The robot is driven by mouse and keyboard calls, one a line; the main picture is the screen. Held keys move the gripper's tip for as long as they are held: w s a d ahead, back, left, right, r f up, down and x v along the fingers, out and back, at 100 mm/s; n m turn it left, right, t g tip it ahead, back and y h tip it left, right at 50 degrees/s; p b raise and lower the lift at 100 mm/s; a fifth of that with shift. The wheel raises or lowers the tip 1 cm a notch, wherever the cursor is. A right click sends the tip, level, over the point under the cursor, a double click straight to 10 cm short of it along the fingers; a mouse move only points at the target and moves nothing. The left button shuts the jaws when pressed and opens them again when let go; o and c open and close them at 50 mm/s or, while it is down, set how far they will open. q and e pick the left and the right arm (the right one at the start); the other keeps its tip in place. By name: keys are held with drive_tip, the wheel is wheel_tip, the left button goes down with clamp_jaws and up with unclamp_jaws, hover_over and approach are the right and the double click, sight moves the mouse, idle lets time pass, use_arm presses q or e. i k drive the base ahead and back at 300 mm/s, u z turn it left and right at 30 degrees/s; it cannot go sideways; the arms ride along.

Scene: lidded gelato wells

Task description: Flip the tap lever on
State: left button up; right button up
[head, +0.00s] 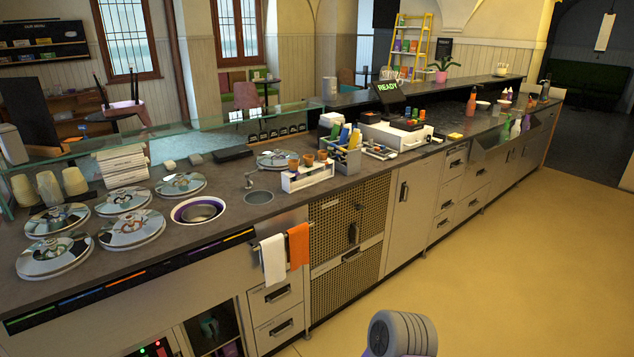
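A small metal tap (249,181) stands on the dark counter, at the back edge of a small round sink (259,197). It is too small in the head view to make out its lever or which way the lever points. No water can be made out. Neither of my grippers shows in the view. Only a rounded grey part of my arm shows at the bottom edge, well in front of the counter and far from the tap.
Lidded wells (128,229) and an open round well (198,210) lie left of the sink. A white rack with orange cups (307,177) stands close on its right. White (273,259) and orange (298,246) towels hang below. The floor (520,270) at right is clear.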

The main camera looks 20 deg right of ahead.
sight(260, 168)
drive_tip(key=u, duration=0.25)
drive_tip(key=k, duration=0.35)
drive_tip(key=z, duration=1.6)
drive_tip(key=i, duration=0.95)
drive_tip(key=u, duration=0.8)
drive_tip(key=i, duration=0.7)
drive_tip(key=z, duration=2.4)
drive_tip(key=k, duration=1)
drive_tip(key=u, duration=0.3)
